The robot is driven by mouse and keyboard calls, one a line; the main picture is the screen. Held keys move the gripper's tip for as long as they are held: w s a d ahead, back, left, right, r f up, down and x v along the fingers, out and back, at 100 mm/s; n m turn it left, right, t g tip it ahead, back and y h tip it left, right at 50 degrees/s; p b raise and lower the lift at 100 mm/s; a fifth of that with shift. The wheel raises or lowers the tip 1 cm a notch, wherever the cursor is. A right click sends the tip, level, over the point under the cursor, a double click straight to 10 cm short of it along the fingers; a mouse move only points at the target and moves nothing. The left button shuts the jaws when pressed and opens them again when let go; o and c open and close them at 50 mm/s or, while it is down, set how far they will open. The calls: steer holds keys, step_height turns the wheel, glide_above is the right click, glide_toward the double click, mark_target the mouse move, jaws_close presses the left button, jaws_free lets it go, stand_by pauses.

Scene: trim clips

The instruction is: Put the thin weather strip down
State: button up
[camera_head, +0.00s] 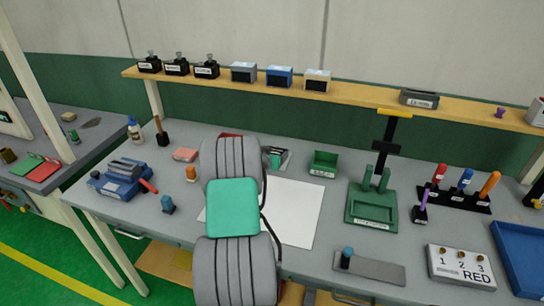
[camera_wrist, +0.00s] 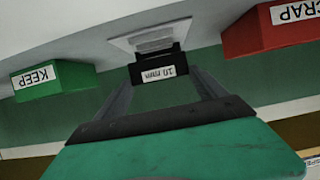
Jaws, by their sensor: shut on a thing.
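My gripper (camera_wrist: 160,80) is shut, its two grey fingers closing in from both sides. A black block with a "10 mm" label (camera_wrist: 162,74) shows at the fingertips, above a pale plate in the wrist view. I cannot make out the thin weather strip clearly in either view; the fingers and my arm hide what is between them. In the wrist view, a green bin marked KEEP (camera_wrist: 52,80) is at the left and a red bin marked SCRAP (camera_wrist: 272,28) at the upper right. The green bin also shows in the head view (camera_head: 323,164).
My arm covers the middle of the grey bench. A white sheet (camera_head: 295,212) lies right of it. A green stand (camera_head: 371,207), a numbered block (camera_head: 460,267) and a blue tray (camera_head: 521,250) stand further right. A wooden shelf (camera_head: 350,90) runs above the back.

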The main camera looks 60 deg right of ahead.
step_height(320, 180, down, 2)
steer(key=shift+f+p, duration=0.2)
steer(key=shift+p, duration=0.15)
steer(key=shift+a, duration=0.1)
steer(key=shift+f, duration=0.1)
steer(key=shift+f+b, duration=0.15)
steer(key=shift+b, duration=0.25)
steer(key=o, duration=1.3)
